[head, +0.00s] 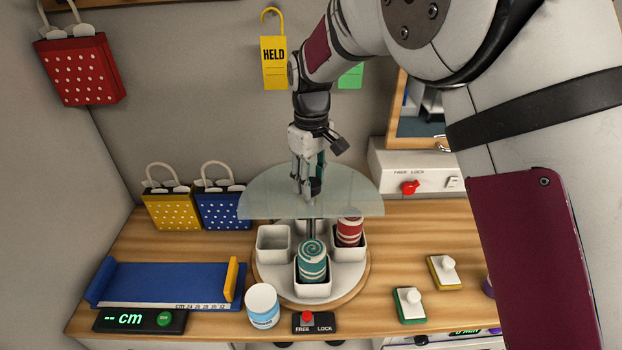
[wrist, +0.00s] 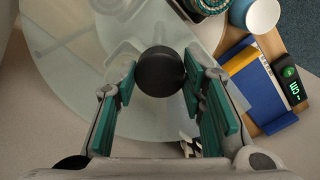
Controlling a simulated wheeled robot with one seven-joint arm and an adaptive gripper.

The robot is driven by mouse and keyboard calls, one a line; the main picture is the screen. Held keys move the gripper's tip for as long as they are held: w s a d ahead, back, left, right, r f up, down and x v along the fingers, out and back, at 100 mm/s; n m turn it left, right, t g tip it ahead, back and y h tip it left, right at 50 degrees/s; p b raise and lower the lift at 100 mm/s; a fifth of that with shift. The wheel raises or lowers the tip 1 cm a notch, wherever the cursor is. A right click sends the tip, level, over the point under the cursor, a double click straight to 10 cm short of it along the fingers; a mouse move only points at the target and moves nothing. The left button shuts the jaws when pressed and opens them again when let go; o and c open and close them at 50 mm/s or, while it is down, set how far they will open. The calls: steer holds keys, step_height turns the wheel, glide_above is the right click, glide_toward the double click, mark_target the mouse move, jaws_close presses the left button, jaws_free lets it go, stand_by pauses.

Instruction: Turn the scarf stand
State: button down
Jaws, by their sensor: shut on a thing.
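The scarf stand is a round white turntable (head: 345,283) on a wooden base, with several square white cups around a middle post. A teal striped rolled scarf (head: 312,262) stands in the front cup and a red striped one (head: 349,232) in the right rear cup. The rear left cup (head: 273,244) looks empty. A clear half-disc cover (head: 345,190) lies over the rear part, also in the wrist view (wrist: 75,75). My gripper (head: 311,192) is above the stand's middle, shut on the black knob (wrist: 160,71) between its teal pads. Cups behind are partly hidden.
A FREE/LOCK switch (head: 307,317) with a red knob, nearer FREE, sits in front of the stand. A white jar (head: 262,305) is beside it. A blue measuring tray (head: 165,284) is left. Green (head: 410,303) and yellow (head: 444,270) blocks with white knobs are right.

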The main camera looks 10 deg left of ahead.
steer(key=shift+n+b, duration=0.3)
steer(key=shift+b, duration=0.05)
steer(key=shift+w+n+b, duration=0.1)
steer(key=shift+n+b, duration=1.1)
steer(key=shift+n, duration=0.4)
steer(key=shift+n+b, duration=1.65)
steer(key=shift+n, duration=1.05)
steer(key=shift+n+b, duration=0.85)
steer(key=shift+n, duration=1.25)
steer(key=shift+n+b, duration=0.3)
steer(key=shift+n, duration=1.8)
steer(key=c, duration=1)
jaws_free()
